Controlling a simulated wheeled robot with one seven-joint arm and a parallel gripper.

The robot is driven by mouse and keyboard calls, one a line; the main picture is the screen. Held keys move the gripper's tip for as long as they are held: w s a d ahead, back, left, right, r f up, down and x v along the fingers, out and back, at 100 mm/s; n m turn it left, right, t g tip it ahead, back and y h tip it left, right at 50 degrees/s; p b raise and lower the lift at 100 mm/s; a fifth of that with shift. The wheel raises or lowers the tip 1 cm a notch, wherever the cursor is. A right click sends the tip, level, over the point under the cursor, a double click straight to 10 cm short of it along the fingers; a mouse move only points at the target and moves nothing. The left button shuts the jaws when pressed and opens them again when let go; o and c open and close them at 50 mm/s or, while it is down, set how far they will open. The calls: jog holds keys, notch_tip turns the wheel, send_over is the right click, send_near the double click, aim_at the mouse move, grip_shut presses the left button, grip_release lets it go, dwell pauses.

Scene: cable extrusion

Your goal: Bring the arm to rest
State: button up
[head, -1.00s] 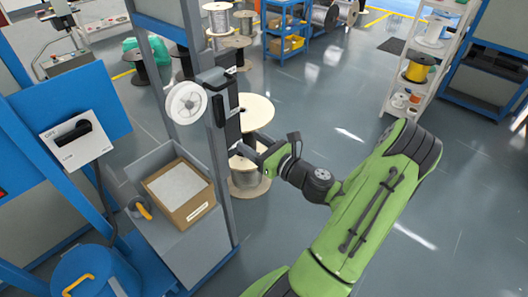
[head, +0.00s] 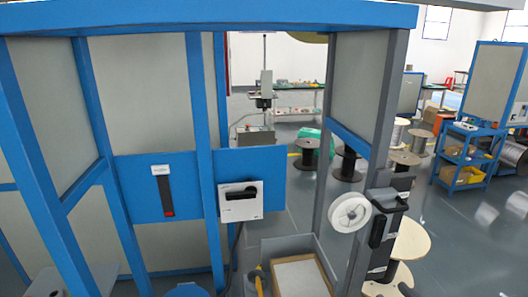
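My arm is almost wholly out of the head view now. A small dark part (head: 406,291) at the bottom edge, just below the black device on the grey post, may be the tip of my gripper. It is too small and cut off to show whether the fingers are open or shut, or whether they hold anything.
A blue-framed machine enclosure (head: 208,160) fills the left and middle. A white switch box (head: 240,202), a white reel (head: 350,212) and the black device (head: 385,218) are mounted on it. An open carton (head: 303,277) sits below. Wooden spools (head: 410,240) stand at right, with open floor beyond.

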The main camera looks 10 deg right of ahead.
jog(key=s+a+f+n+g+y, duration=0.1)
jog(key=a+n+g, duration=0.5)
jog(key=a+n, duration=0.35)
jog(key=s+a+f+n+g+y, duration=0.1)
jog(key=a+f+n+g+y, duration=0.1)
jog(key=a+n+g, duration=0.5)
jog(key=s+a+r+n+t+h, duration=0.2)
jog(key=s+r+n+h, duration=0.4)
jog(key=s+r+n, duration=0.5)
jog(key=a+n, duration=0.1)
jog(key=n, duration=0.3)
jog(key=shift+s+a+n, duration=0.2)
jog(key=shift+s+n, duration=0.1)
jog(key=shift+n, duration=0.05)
